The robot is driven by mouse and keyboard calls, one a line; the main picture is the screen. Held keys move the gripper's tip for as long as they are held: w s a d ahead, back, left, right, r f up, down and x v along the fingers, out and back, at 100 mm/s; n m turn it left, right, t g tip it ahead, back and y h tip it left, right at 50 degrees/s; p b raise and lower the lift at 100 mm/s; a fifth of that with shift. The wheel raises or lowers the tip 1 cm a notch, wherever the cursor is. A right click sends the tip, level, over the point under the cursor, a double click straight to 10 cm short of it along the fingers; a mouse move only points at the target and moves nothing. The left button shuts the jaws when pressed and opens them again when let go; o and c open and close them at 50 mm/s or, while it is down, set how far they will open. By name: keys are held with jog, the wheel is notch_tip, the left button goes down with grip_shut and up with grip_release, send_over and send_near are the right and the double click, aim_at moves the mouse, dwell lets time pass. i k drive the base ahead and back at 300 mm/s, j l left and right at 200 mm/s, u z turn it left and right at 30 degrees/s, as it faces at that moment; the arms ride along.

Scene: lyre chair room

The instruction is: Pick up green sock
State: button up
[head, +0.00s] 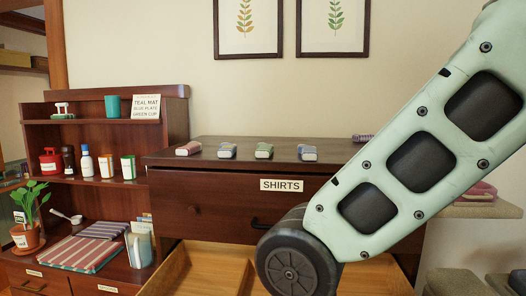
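A small green folded bundle, which looks like the green sock (263,150), lies on top of the dark wooden dresser (340,145). It sits in a row between two bluish bundles (227,151) (309,153). My arm crosses the right side of the head view, with a round joint low in front of the dresser. My gripper is not in the picture, so its state is not shown.
A pinkish bundle (188,148) lies left in the row, and a purple one (362,138) farther right. Below the drawer labelled SHIRTS (210,205), a lower drawer (215,270) stands open. A shelf unit (105,185) with bottles and a plant (28,210) stands left.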

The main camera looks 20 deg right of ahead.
aim_at(264, 150)
jog(key=j+z, duration=0.1)
jog(key=z, duration=0.75)
jog(key=j+z, duration=0.4)
jog(key=j, duration=0.15)
jog(key=j+z, duration=0.35)
jog(key=j, duration=0.2)
jog(key=j+z, duration=0.4)
jog(key=j, duration=0.15)
